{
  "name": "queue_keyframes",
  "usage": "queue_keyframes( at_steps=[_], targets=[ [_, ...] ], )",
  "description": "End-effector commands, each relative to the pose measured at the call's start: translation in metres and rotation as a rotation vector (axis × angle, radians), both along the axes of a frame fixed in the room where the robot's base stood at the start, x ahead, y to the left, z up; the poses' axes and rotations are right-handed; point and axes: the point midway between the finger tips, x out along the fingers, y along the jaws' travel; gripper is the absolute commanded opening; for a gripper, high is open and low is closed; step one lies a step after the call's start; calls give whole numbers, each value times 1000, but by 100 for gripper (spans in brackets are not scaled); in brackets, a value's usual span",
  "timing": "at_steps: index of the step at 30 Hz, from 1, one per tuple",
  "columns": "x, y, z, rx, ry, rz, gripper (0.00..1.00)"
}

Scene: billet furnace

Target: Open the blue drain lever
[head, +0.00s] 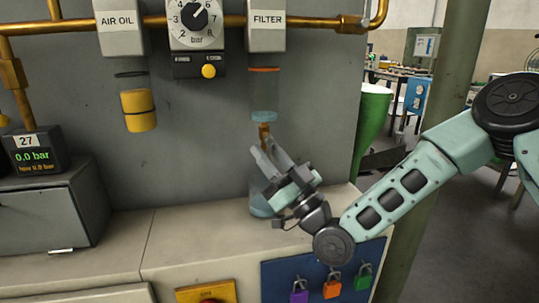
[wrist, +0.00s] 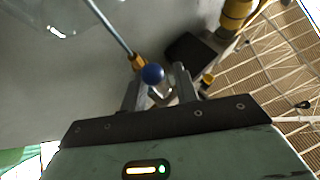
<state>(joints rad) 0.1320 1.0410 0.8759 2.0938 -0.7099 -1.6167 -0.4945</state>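The blue drain lever's round blue knob (wrist: 153,74) shows in the wrist view, between the two fingers of my gripper (wrist: 157,78). The fingers stand apart, and I cannot tell whether either touches the lever. In the head view my gripper (head: 262,145) is just below the filter bowl, by the brass drain fitting (head: 264,130). The filter unit (head: 266,25) has a clear bowl with an orange ring and a pale blue lower collar. The lever is hidden behind my gripper in the head view.
A clear container (head: 260,207) stands on the bench behind my gripper. Left are the yellow-bowled oil unit (head: 138,110), regulator dial (head: 196,18) and pressure display (head: 33,152). Padlocks (head: 332,287) hang on a blue panel at front right. A green post (head: 437,150) stands behind my arm.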

Motion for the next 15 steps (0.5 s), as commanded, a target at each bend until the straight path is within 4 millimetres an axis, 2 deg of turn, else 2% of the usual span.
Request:
queue_keyframes(
  at_steps=[9, 15],
  targets=[
    [-1, -1, -1, -1, -2, 0, 30],
    [-13, -16, -16, -3, 1, -1, 30]
  ],
)
